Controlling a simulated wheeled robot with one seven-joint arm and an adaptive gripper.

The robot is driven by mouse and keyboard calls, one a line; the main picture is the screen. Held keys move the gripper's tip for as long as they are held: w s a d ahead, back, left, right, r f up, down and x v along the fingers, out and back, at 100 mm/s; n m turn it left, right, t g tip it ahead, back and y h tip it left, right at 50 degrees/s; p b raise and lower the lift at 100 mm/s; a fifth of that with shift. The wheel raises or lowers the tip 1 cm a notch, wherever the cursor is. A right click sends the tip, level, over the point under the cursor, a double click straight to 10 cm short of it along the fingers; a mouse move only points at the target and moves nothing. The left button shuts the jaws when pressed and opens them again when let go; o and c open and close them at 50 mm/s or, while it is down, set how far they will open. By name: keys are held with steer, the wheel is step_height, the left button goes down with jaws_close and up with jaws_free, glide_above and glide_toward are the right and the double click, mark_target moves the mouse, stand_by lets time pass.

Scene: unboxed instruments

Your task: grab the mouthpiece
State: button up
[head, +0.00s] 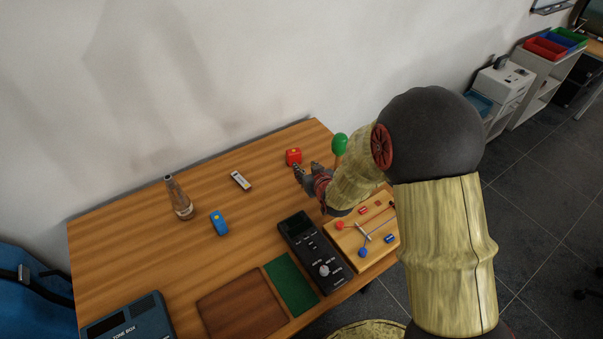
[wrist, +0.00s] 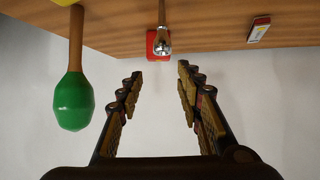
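A small silver metal piece that looks like the mouthpiece (wrist: 162,38) shows at the top middle of the wrist view, slim with a rounded wider end. It is beyond my fingertips and roughly centred between them, with a gap. I cannot make it out in the head view, where my gripper (head: 306,170) and arm cover that part of the table. In the wrist view my gripper (wrist: 160,73) is open, with nothing between its fingers.
A red box (head: 293,156) is just past the fingers. A black device (head: 312,252) and wooden board (head: 348,239) are nearer the front.

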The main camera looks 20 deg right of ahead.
steer(key=shift+t+y, duration=0.3)
steer(key=shift+t, duration=0.3)
steer(key=f, duration=0.5)
steer(key=shift+w+a, duration=0.3)
steer(key=shift+f+b+x, duration=0.2)
steer(key=shift+b+x, duration=0.6)
steer(key=shift+x, duration=3.05)
steer(key=shift+s+d, duration=0.1)
steer(key=shift+d, duration=0.05)
steer(key=shift+c, duration=0.8)
steer(key=c, duration=0.8)
